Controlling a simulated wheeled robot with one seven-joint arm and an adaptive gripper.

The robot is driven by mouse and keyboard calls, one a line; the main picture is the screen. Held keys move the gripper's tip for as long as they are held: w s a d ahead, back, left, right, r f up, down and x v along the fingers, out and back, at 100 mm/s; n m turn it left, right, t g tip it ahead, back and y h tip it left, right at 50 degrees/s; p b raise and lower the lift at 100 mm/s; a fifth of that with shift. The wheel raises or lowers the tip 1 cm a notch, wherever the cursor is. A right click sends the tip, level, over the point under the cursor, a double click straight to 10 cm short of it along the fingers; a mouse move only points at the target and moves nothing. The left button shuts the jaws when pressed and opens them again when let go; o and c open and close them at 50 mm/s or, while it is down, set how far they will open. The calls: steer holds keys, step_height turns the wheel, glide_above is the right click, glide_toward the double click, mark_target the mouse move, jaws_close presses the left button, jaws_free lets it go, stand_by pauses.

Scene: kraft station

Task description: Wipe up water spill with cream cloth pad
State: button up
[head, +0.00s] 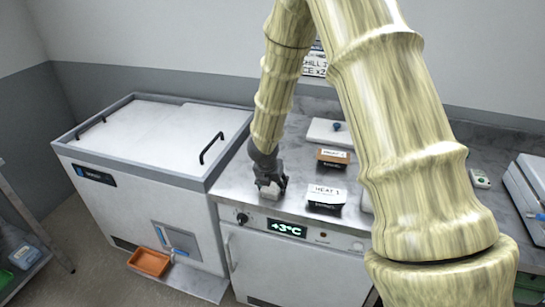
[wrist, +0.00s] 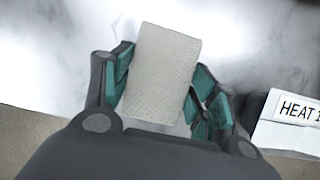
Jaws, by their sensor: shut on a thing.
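My gripper (head: 268,182) points down over the counter above the +3°C unit, near its front edge. In the wrist view my gripper (wrist: 163,85) is shut on the cream cloth pad (wrist: 162,72), a textured light block between its teal-padded fingers. The pad also shows small and pale in the head view (head: 270,191), at or just above the counter; I cannot tell whether it touches. No water spill can be told apart on the glossy, marbled counter top (head: 236,183).
A dark tray labelled HEAT 1 (head: 326,198) stands just right of my gripper; its label shows in the wrist view (wrist: 298,110). A brown-topped labelled box (head: 333,158) and a white board (head: 328,133) lie behind. A chest freezer (head: 150,140) stands left. An orange bin (head: 150,262) is low in front.

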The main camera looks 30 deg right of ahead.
steer(key=shift+s+a+f, duration=0.1)
steer(key=shift+s+a, duration=0.3)
steer(key=shift+a, duration=0.3)
steer(key=p+v, duration=0.1)
steer(key=v, duration=0.1)
steer(key=shift+r, duration=0.45)
steer(key=r+p, duration=0.3)
steer(key=shift+d, duration=0.25)
steer(key=shift+r+p, duration=1.35)
steer(key=shift+p, duration=0.15)
